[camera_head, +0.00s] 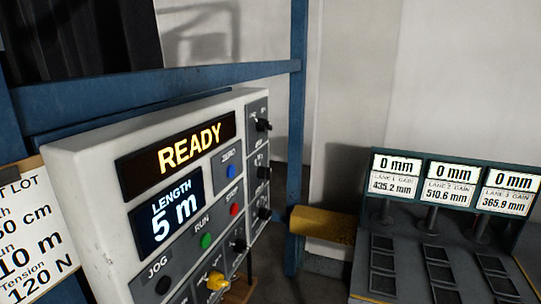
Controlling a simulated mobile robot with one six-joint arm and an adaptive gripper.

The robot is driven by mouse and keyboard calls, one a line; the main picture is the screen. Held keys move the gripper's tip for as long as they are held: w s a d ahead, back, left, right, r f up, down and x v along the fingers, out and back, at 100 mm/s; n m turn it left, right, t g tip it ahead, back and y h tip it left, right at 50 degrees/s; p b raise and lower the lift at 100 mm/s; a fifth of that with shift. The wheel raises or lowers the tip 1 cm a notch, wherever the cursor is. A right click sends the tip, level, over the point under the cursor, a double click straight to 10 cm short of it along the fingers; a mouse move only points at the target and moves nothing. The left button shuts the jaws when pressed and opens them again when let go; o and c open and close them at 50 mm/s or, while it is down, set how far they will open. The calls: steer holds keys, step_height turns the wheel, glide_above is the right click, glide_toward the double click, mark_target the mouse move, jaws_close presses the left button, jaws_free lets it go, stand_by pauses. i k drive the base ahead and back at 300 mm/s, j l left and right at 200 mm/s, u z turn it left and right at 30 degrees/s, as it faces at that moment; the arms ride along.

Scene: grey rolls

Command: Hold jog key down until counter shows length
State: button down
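A white control panel (88,188) faces me at an angle on the left. Its jog key (163,285) is a round black button under the JOG label, near the bottom edge of the picture. I cannot tell whether it is pressed. The length counter (175,215) reads "5 m". The display above it (190,148) reads "READY" in yellow. A lot card (25,240) at the left edge is partly cut off; it shows "10 m" and "Tension 120 N". My gripper is not in view.
A green run button (206,241), red stop button (234,209) and blue zero button (231,172) sit near the jog key. A lane console (450,190) shows three "0 mm" readouts. A blue post (297,130) stands between.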

mark_target(163, 285)
steer(key=u, duration=1.35)
steer(key=k+j, duration=0.05)
